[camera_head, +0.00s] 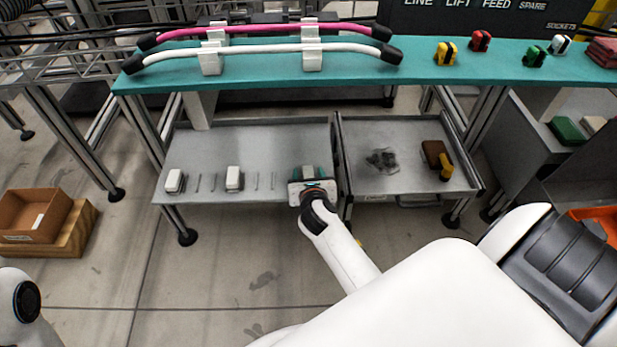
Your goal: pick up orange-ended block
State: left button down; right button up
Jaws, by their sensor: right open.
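A dark brown block with a yellow-orange end (445,168) lies in the right-hand grey tray, near its right side. It is the only block there with such an end. My right gripper (309,171) is open over the right end of the left grey shelf, left of the divider and well apart from that block. My left gripper is out of view.
Two white blocks (175,181) (234,178) and several thin pins stand on the left shelf (265,135). A raised divider (341,165) separates it from the right tray (400,128), which holds a dark clump (381,160). The teal shelf (420,68) overhangs behind, with hoses and coloured clips.

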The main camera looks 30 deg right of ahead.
jog(key=shift+b+x, duration=0.4)
jog(key=shift+x, duration=0.75)
jog(key=c, duration=1.1)
jog(key=shift+r, duration=0.1)
